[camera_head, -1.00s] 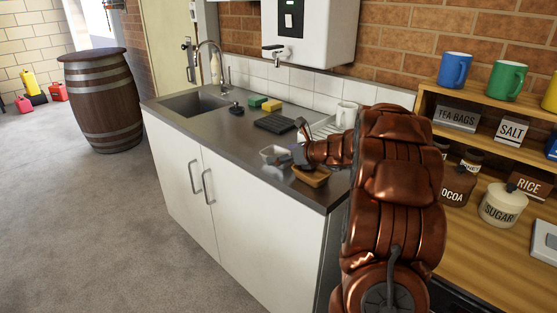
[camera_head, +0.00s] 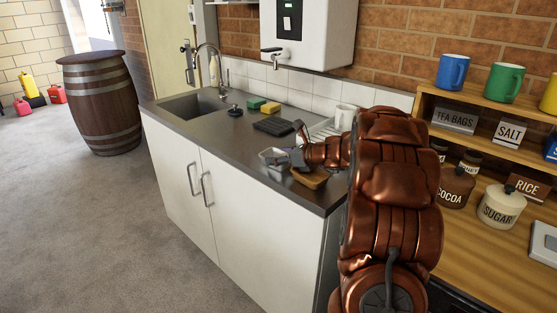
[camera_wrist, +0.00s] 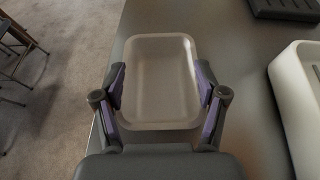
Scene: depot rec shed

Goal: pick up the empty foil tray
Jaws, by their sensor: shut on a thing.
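The foil tray (camera_head: 274,157) is a small, pale, shallow rectangular tray at the front edge of the counter in the head view. In the wrist view the tray (camera_wrist: 158,85) looks empty and lies between my two fingers. My gripper (camera_wrist: 160,92) is shut on the tray, with one purple-padded finger against each long side. In the head view my gripper (camera_head: 290,160) is small and partly hidden by my own arm. I cannot tell clearly whether the tray is clear of the counter.
A black rack (camera_head: 273,126), sponges (camera_head: 263,105), a sink (camera_head: 193,106) and a white mug (camera_head: 345,116) are farther back. Shelves with jars and mugs stand at the right.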

